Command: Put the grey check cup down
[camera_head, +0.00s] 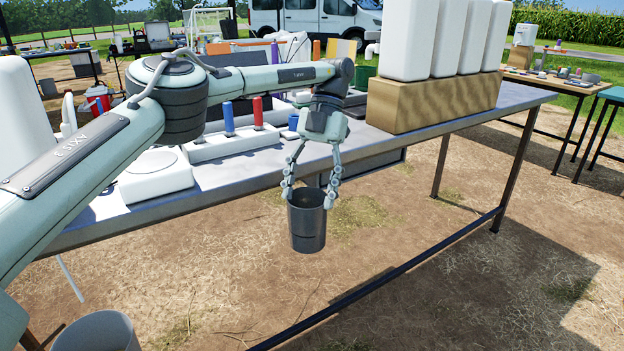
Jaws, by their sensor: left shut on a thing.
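The grey check cup (307,229) is a dark grey, open-topped cup. It hangs upright in front of the metal table's near edge, over the ground. My left gripper (309,193) comes down from above and is shut on the cup, with a finger on each side of its rim. Most of the cup's inside is hidden from this view. My right gripper is not in view.
The metal table (440,128) carries a wooden block (425,107) with several white containers, a white rack (235,144) with coloured tubes, and a white lidded box (155,178). A grey bucket (97,333) stands at lower left. A low rail (400,268) runs below the table.

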